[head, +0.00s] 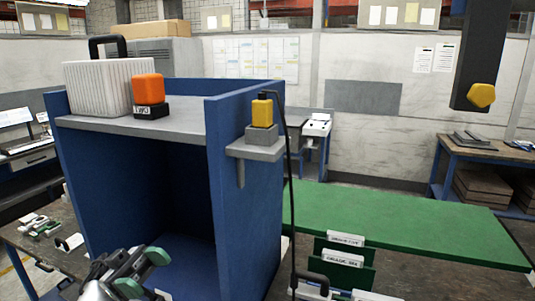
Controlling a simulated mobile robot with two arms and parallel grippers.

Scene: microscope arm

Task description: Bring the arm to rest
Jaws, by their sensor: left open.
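A dark vertical arm piece (480,50) hangs down from the top edge at the upper right of the head view. A yellow knob (481,95) sits at its lower end. The rest of this arm is out of the picture. My left gripper (143,272) is at the bottom left, in front of the blue cabinet's opening. Its green-tipped fingers are apart, with nothing seen between them. It is far from the yellow knob. My right gripper does not show.
A blue cabinet (251,190) stands centre left, with a pale ribbed case (97,87) and an orange block (148,89) on top. A yellow block (262,113) sits on its side shelf. A green mat (410,225) lies mostly clear at right; labelled dividers (345,258) stand in front.

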